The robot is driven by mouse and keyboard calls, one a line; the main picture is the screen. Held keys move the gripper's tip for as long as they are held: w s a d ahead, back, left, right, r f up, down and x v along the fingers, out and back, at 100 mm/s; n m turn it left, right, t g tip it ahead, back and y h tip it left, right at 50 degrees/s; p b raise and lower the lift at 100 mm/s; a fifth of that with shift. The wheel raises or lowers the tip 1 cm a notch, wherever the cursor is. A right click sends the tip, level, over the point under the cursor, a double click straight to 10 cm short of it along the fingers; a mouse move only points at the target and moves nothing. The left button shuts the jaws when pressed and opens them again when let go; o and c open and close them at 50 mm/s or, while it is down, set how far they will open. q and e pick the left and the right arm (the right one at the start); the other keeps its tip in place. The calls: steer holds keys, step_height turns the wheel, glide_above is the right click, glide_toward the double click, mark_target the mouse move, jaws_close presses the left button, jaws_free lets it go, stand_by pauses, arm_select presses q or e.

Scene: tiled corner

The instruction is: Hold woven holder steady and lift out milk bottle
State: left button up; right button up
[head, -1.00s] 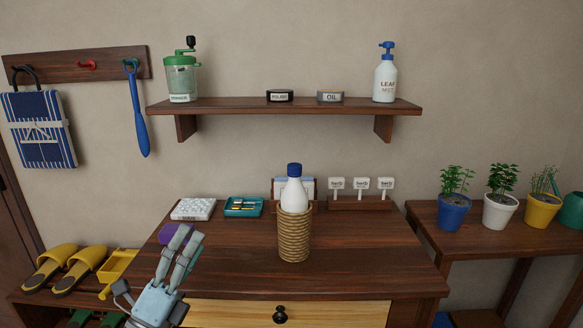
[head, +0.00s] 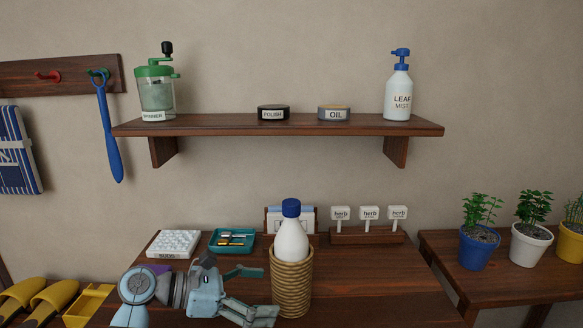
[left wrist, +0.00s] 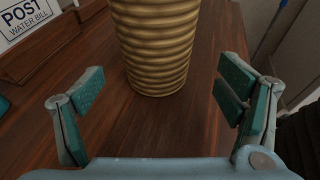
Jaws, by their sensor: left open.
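The woven holder (head: 291,287) stands upright on the wooden table (head: 390,285). The white milk bottle (head: 292,240) with a blue cap sits in it, its lower part hidden inside. My left gripper (head: 258,292) is beside the holder on its left in the head view. In the left wrist view, its fingers (left wrist: 150,100) are open and apart. The woven holder (left wrist: 155,45) is ahead of them, between the two fingers in the picture, with its base on the table. Nothing is between the finger pads. My right gripper is in neither view.
A shelf (head: 280,125) hangs above. The table right of the holder is clear.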

mark_target(283, 293)
arm_select(q)
steer(key=x, duration=0.1)
steer(key=b+x, duration=0.1)
steer(key=x, duration=0.3)
steer(key=shift+w+a+f+b, duration=0.15)
steer(key=shift+w+f+b, duration=0.1)
steer(key=shift+b, duration=0.1)
steer(key=shift+d, duration=0.35)
steer(key=c, duration=0.8)
steer(key=shift+c, duration=0.2)
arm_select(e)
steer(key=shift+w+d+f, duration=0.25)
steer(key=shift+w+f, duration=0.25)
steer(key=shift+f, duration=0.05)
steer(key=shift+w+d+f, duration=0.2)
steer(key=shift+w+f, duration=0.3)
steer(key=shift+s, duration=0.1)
